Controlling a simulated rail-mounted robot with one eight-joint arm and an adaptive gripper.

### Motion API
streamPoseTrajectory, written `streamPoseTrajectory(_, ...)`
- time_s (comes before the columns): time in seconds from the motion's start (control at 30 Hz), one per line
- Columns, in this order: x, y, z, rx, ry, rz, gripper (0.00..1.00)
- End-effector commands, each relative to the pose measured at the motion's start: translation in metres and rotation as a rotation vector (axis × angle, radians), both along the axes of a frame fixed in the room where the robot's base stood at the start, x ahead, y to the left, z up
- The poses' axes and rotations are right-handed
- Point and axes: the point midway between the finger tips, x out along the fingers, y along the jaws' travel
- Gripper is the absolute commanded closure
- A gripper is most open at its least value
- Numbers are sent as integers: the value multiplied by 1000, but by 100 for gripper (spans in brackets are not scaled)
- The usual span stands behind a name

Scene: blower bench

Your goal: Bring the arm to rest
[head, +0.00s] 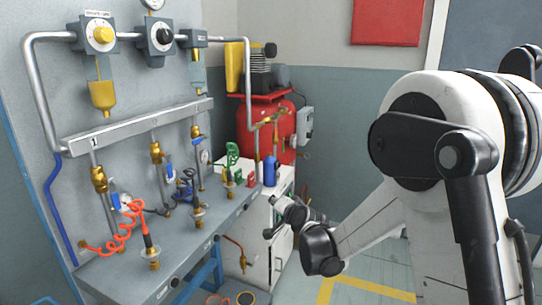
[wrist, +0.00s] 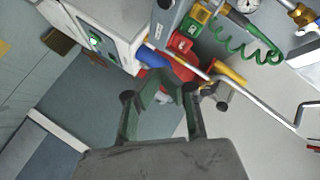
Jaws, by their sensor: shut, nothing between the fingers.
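My arm reaches in from the right in the head view, bent down toward the end of the bench. My gripper (head: 283,212) is in front of the white cabinet, above the floor. In the wrist view my gripper (wrist: 167,88) has its dark fingers drawn together, with nothing held between them. The fingers appear in front of a red tank and a blue bottle (wrist: 152,57) in that view; I cannot tell the distance. The exact fingertips are small and hard to make out in the head view.
The bench (head: 185,245) carries brass fittings and an orange coiled hose (head: 118,232). A white cabinet (head: 257,250) stands at its end, with a red tank (head: 262,125) behind. A green coiled hose (wrist: 245,45) shows in the wrist view. Floor with yellow lines (head: 365,285) is open on the right.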

Motion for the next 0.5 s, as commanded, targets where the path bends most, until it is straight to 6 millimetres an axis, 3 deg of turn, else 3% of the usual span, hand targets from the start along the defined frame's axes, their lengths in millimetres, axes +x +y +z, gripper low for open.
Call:
streamPoseTrajectory(0.03, -9, -7, 17, -24, 7, 4, 100)
streamPoseTrajectory(0.2, -40, -26, 55, -114, 35, 24, 100)
streamPoseTrajectory(0.5, -107, -62, 109, -272, 91, 57, 100)
